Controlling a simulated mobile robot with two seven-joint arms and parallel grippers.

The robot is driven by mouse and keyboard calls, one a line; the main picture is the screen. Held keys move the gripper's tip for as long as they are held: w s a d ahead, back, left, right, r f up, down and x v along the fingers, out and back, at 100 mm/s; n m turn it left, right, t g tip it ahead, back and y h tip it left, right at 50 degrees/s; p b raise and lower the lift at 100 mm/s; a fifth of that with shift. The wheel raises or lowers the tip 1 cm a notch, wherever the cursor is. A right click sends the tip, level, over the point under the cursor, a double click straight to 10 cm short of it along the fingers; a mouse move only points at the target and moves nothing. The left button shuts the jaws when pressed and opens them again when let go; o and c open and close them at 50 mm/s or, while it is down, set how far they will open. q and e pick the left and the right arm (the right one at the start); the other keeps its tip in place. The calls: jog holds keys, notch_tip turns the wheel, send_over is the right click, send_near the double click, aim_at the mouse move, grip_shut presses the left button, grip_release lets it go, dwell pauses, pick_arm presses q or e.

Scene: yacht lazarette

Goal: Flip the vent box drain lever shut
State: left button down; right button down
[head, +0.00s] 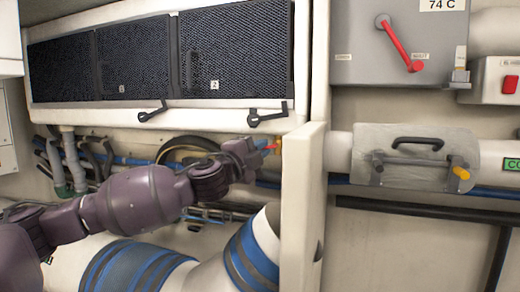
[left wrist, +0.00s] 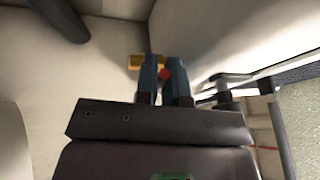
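The vent box (head: 150,72) is a pale cabinet with dark mesh panels. Two black handles (head: 267,115) are on its lower edge. Below its right end is a small drain lever with a red knob (head: 270,147) and a yellow part beside it. In the left wrist view, the red knob of the drain lever (left wrist: 165,74) sits between the blue fingertips, and a brass-coloured fitting (left wrist: 136,61) is just beyond the left finger. My left gripper (head: 260,148) is close to shut, with its fingers on either side of the knob. The lever's arm is mostly hidden by the fingers. My right gripper is not in view.
A pale upright panel (head: 303,205) stands just right of my left gripper. Hoses and pipes (head: 100,155) run behind my arm, with large white ducts with blue bands (head: 245,255) below. A grey box with a red handle (head: 400,45) is at upper right.

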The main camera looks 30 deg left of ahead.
pick_arm(q)
jog(key=shift+r+p, duration=0.1)
jog(key=shift+p, duration=0.2)
jog(key=m+p, duration=0.1)
jog(key=p, duration=0.1)
jog(key=shift+r+m+g+h+p, duration=0.3)
jog(key=shift+r+m, duration=0.05)
jog(key=shift+m, duration=0.05)
jog(key=shift+m+p, duration=0.3)
jog(key=shift+p, duration=0.05)
jog(key=shift+m+g, duration=0.3)
jog(key=shift+f, duration=0.1)
jog(key=c, duration=1.5)
grip_release()
